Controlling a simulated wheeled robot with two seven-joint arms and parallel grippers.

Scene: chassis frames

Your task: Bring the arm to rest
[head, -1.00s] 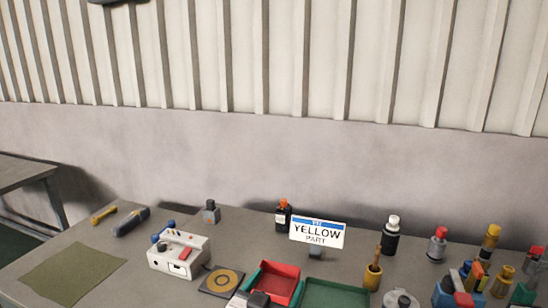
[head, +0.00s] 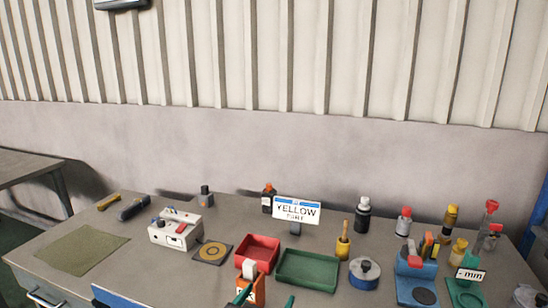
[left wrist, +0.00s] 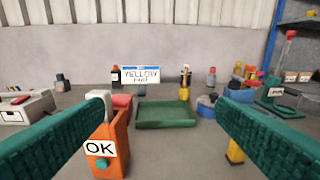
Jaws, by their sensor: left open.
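My left gripper (head: 267,298) shows at the bottom edge of the head view as two green finger ends, spread apart. In the left wrist view its long green fingers (left wrist: 163,102) reach in from both sides, open, with nothing between the tips. An orange box (left wrist: 115,142) with an "OK" label stands partly behind the left finger. It also shows in the head view (head: 257,291), beside a green finger; I cannot tell whether they touch. My right gripper is not in view.
A green tray (head: 308,285) and a red tray (head: 257,241) lie on the grey bench (head: 140,252). A "YELLOW PART" sign (head: 297,209) stands behind them. Bottles and tools crowd the right. A white device (head: 175,230) and an olive mat (head: 82,250) are at left.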

